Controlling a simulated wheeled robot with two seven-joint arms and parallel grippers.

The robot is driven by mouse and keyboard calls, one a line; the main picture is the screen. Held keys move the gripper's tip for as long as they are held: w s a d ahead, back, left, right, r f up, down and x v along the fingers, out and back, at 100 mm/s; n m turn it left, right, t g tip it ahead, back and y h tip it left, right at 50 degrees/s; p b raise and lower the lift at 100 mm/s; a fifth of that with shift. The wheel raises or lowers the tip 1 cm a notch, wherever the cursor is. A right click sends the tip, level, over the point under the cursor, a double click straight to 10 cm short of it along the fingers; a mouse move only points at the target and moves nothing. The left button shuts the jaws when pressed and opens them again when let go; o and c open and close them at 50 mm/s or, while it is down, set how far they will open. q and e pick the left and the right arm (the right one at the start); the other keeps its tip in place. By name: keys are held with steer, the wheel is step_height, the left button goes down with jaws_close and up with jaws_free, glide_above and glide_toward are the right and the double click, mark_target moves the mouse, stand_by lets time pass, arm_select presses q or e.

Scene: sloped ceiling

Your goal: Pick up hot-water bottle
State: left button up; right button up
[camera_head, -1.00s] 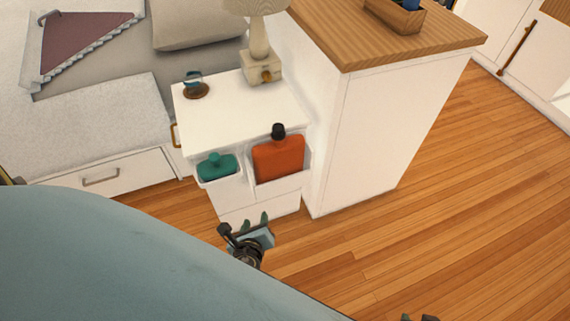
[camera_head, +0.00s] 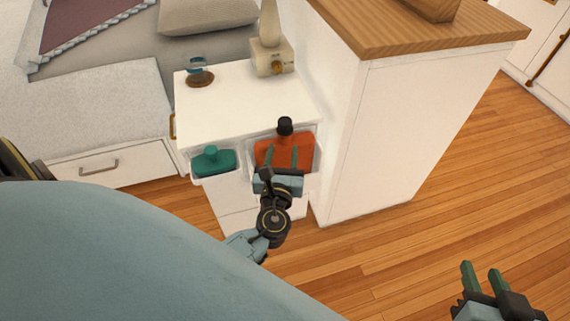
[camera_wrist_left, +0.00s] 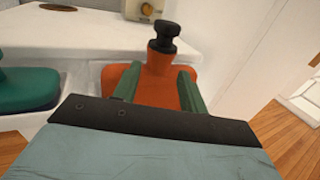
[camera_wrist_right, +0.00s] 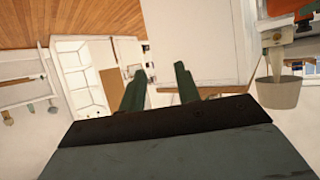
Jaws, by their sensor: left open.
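An orange-red hot-water bottle (camera_head: 270,147) with a black cap stands in a white bin on the front of the nightstand. It also shows in the left wrist view (camera_wrist_left: 158,72), neck and cap up. My left gripper (camera_head: 281,153) is open in front of this bottle. In the left wrist view its two fingers (camera_wrist_left: 157,82) are apart and overlap the bottle's body below the neck; I cannot tell whether they touch it. A teal bottle (camera_head: 214,162) sits in the neighbouring bin to the left. My right gripper (camera_head: 481,268) is open and empty over the floor at the lower right.
The white nightstand (camera_head: 235,110) carries a lamp (camera_head: 272,58) and a small glass object on a brown base (camera_head: 199,76). A tall white cabinet (camera_head: 400,130) with a wooden top stands close to the right of the bins. The wooden floor (camera_head: 450,200) at right is clear.

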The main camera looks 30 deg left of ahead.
mark_target(284, 140)
arm_select(q)
steer(key=shift+w+a, duration=0.35)
steer(key=shift+w, duration=0.3)
steer(key=b+x, duration=0.1)
steer(key=x, duration=0.2)
steer(key=shift+w+a+b, duration=0.15)
steer(key=shift+w+b, duration=0.15)
steer(key=shift+w+a+r, duration=0.1)
steer(key=shift+w+a, duration=0.1)
steer(key=shift+w, duration=0.2)
arm_select(e)
step_height(284, 140, up, 7)
steer(key=w+a+t+y, duration=0.1)
steer(key=w+a+t, duration=0.1)
steer(key=t, duration=0.2)
steer(key=shift+t+y, duration=0.4)
steer(key=shift+w, duration=0.1)
arm_select(q)
steer(key=c, duration=0.5)
steer(key=shift+r, duration=0.1)
steer(key=shift+c, duration=0.2)
steer(key=shift+r, duration=0.1)
arm_select(e)
steer(key=shift+f, duration=0.2)
